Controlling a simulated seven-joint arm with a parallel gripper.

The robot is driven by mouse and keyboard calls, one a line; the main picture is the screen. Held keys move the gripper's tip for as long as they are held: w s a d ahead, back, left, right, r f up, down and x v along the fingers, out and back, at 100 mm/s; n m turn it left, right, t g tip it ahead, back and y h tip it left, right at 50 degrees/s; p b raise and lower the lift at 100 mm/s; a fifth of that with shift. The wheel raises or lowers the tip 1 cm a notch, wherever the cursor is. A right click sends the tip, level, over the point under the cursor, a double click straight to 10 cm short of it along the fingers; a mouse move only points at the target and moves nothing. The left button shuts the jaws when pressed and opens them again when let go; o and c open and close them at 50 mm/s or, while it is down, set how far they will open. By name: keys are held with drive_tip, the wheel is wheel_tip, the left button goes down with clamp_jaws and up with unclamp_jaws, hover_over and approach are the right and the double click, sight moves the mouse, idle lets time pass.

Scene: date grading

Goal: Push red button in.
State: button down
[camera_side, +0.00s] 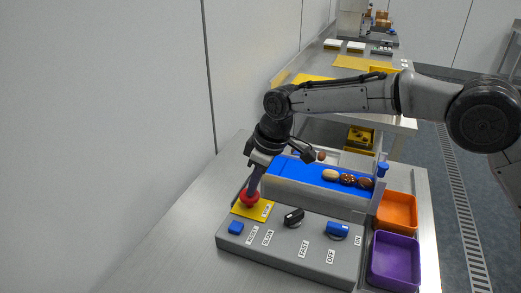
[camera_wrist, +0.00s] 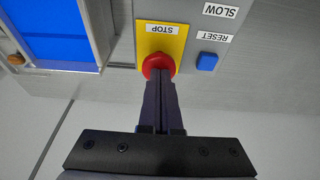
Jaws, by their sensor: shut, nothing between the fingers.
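The red button (camera_side: 249,198) sits on a yellow plate (camera_side: 266,209) at the left back of the grey control panel (camera_side: 285,247). In the wrist view the red button (camera_wrist: 158,65) shows on the yellow plate (camera_wrist: 150,35), which is labelled STOP. My gripper (camera_side: 252,190) points down at the button, and its tips are at or just over the button's top. In the wrist view my gripper (camera_wrist: 160,80) has its two fingers together with nothing between them. The fingertips overlap the button's edge. I cannot tell whether they touch it or how far in it is.
A blue reset button (camera_side: 236,228), a black knob (camera_side: 294,217) and a blue knob (camera_side: 338,230) are on the panel. Behind is a blue conveyor belt (camera_side: 300,171) carrying several dates. An orange bin (camera_side: 397,211) and a purple bin (camera_side: 395,260) stand to the right.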

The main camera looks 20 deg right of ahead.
drive_tip(key=w+v, duration=0.1)
drive_tip(key=v, duration=1.2)
drive_tip(key=shift+a+r, duration=0.3)
drive_tip(key=shift+r, duration=0.1)
drive_tip(key=shift+s, duration=0.1)
